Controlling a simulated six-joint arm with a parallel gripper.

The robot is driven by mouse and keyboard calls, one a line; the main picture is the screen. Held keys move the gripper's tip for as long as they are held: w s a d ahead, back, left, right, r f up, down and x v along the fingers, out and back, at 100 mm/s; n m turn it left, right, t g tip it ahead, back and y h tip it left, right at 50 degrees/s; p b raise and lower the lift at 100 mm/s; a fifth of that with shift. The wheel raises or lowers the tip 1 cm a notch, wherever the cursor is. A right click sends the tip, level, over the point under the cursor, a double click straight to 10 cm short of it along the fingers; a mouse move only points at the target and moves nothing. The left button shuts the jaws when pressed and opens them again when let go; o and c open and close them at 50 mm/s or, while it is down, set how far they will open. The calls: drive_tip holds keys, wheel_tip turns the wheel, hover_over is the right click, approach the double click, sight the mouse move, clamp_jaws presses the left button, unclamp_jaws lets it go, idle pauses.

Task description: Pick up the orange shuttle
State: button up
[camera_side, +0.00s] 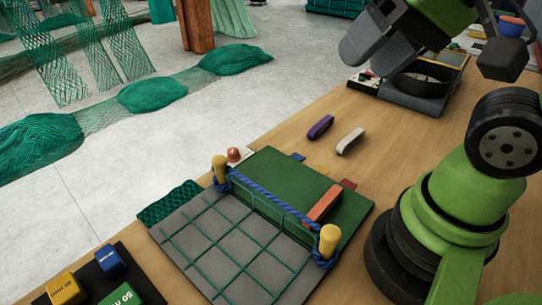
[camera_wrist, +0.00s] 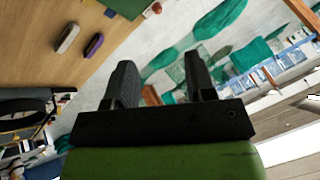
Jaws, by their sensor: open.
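The orange shuttle (camera_side: 323,203) lies on the green part of a board (camera_side: 275,178) in the side view, close behind a blue rope and near the right yellow post. I cannot see it in the wrist view. My gripper (camera_side: 366,52) is at the top of the side view, high above the table and well away from the orange shuttle. Its two dark fingers stand apart in the wrist view (camera_wrist: 158,68), with nothing between them. A purple shuttle (camera_side: 320,126) and a white shuttle (camera_side: 350,140) lie on bare table behind the board.
Yellow posts (camera_side: 220,168) (camera_side: 329,240) carry the blue rope (camera_side: 262,198) across the board, beside a grey area with green netting (camera_side: 235,250). Small coloured blocks (camera_side: 62,289) sit at the front left. A dark grey holder (camera_side: 418,90) stands at the back right.

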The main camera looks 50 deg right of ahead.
drive_tip(key=shift+s+r+n+t, duration=0.3)
drive_tip(key=shift+s+r+n, duration=0.3)
drive_tip(key=shift+n, duration=0.1)
